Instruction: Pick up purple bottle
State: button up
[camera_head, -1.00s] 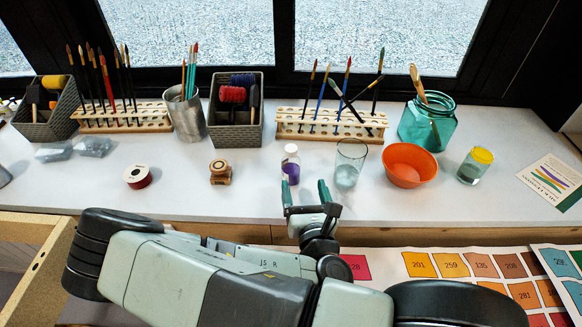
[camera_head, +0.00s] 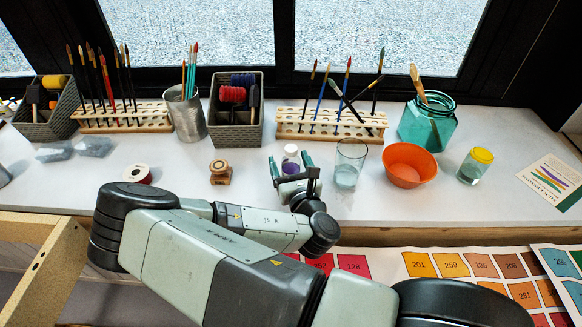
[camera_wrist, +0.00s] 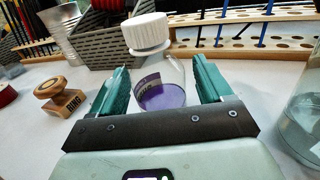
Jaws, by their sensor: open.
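The purple bottle (camera_head: 291,160) is a small clear bottle with a white cap and purple contents. It stands upright on the white counter (camera_head: 400,207), and its lower part is hidden behind my gripper in the head view. My gripper (camera_head: 291,168) is open, with one green finger on each side of the bottle. In the wrist view, the bottle (camera_wrist: 160,75) rises between the open fingers of the gripper (camera_wrist: 160,85). A gap shows at the right finger; contact at the left finger is unclear.
A glass of clear liquid (camera_head: 348,166) stands close to the right of the bottle, with an orange bowl (camera_head: 407,166) beyond it. A wooden stamp (camera_head: 220,173) and a ribbon spool (camera_head: 138,174) are to the left. Behind are a grey bin (camera_head: 235,130) and a brush rack (camera_head: 330,128).

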jog(key=shift+w, duration=0.3)
jog(key=c, duration=1.1)
jog(key=shift+o, duration=0.2)
jog(key=shift+r, duration=0.1)
